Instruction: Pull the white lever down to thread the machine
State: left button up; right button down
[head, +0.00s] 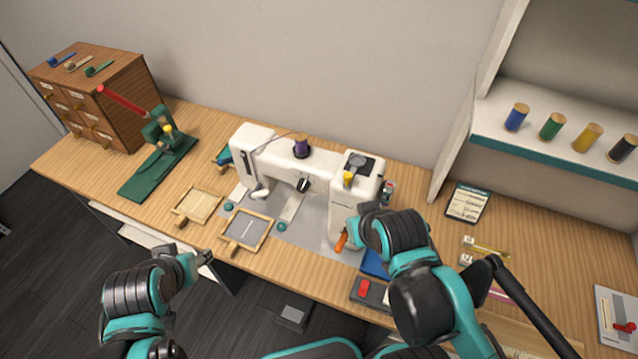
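The white sewing machine (318,185) stands on the wooden table with a purple spool (301,146) on top. A small white part (259,188) hangs at its left end; it looks like the white lever, but it is too small to be sure. An orange handle (341,241) sticks out low at the machine's right end. My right gripper (352,226) is at the machine's right end, close to the orange handle; my own arm hides most of it. My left gripper (205,257) is off the table's front edge, away from the machine, and its finger opening is unclear.
A green press with a red handle (123,101) and a wooden drawer box (95,95) stand at the left. Two small framed trays (248,231) lie before the machine. A red and dark block (372,292) lies at the front. Thread spools stand on the right shelf (545,140).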

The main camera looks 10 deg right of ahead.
notch_tip(320, 180, up, 10)
jog(key=p, duration=0.9)
jog(key=shift+p, duration=0.4)
